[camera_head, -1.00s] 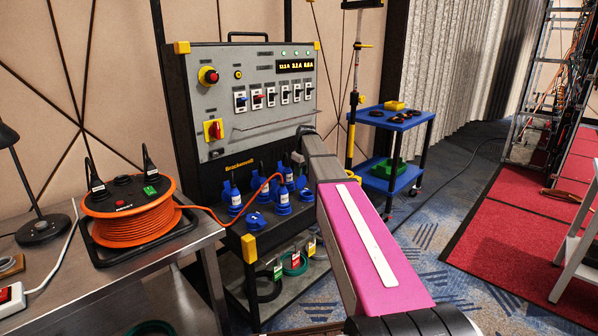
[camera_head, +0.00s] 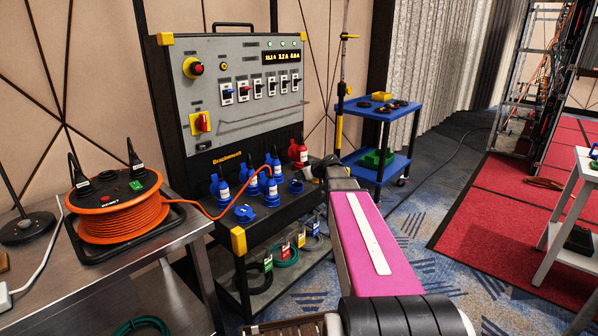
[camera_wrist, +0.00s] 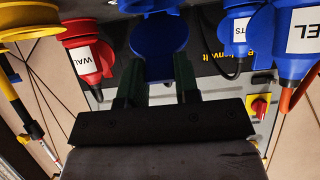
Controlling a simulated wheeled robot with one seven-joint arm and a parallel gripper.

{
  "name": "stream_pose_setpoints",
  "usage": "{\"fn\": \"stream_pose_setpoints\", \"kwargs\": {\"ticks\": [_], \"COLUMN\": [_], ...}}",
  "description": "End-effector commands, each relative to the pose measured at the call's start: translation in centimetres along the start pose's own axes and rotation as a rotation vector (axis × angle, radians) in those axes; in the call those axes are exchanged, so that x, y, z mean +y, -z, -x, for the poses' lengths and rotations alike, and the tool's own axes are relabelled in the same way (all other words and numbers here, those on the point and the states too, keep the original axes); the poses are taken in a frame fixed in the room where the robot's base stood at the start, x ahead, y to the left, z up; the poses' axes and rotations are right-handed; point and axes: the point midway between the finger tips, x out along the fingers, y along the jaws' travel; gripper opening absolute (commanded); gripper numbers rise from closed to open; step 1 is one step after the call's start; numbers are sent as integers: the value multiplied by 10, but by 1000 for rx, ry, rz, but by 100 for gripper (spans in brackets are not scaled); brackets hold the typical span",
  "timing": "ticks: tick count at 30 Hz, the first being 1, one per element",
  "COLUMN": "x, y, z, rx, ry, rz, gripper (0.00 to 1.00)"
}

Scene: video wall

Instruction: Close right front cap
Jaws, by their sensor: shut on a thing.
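The power box (camera_head: 240,90) is a grey panel with a black lower ledge of blue and red sockets. In the wrist view, the fingers of my gripper (camera_wrist: 157,70) stand on either side of a blue cap (camera_wrist: 160,38) and are shut on it. In the head view my arm hides the fingertips, at the right end of the ledge. A blue socket (camera_head: 295,187) with nothing plugged in shows just left of my arm's tip. How far the held cap is open I cannot tell.
A red plug (camera_head: 298,152) stands near my gripper; in the wrist view it is also close. Several blue plugs (camera_head: 270,190) and an open blue socket (camera_head: 244,213) lie left. An orange cable reel (camera_head: 118,212) sits on the left table. A blue cart (camera_head: 385,145) stands behind.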

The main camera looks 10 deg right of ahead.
Motion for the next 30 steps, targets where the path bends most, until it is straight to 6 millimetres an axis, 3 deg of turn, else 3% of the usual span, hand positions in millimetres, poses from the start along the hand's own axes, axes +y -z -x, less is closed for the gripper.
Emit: {"fn": "stream_pose_setpoints", "kwargs": {"ticks": [11,30], "x": [0,0], "y": [-17,-53], "z": [2,-5], "rx": [168,159], "ry": [0,2], "rz": [-2,2], "gripper": [0,0]}}
